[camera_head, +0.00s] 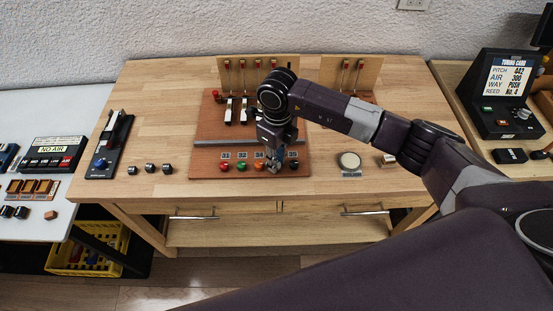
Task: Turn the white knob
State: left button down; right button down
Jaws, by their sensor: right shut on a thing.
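My right gripper (275,168) reaches down from above onto the front row of small knobs on the brown board (205,140). It is shut on a knob in that row, between the orange knob (258,166) and the dark knob (294,165). Its fingers and wrist hide that knob, so its white colour cannot be made out. To the left in the row are a green knob (242,167) and a red knob (225,167). My left gripper is not in view.
The board stands on a wooden table (160,90) with two drawers. Upright piano action pieces (243,75) stand behind. A round pale disc (349,161) lies to the right, several dark knobs (150,168) to the left. A tuning device (505,90) stands far right.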

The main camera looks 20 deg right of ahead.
jog(key=shift+m, duration=0.4)
jog(key=m+b, duration=0.1)
jog(key=m, duration=0.2)
jog(key=shift+b, duration=0.4)
jog(key=m+b, duration=0.1)
jog(key=m, duration=0.3)
jog(key=shift+m, duration=0.3)
jog(key=m+b, duration=0.1)
jog(key=m, duration=0.3)
jog(key=shift+m, duration=0.3)
jog(key=shift+m+b, duration=0.45)
jog(key=shift+m, duration=1.45)
jog(key=c, duration=1.8)
grip_release()
jog(key=shift+o, duration=0.2)
notch_tip(320, 180, up, 12)
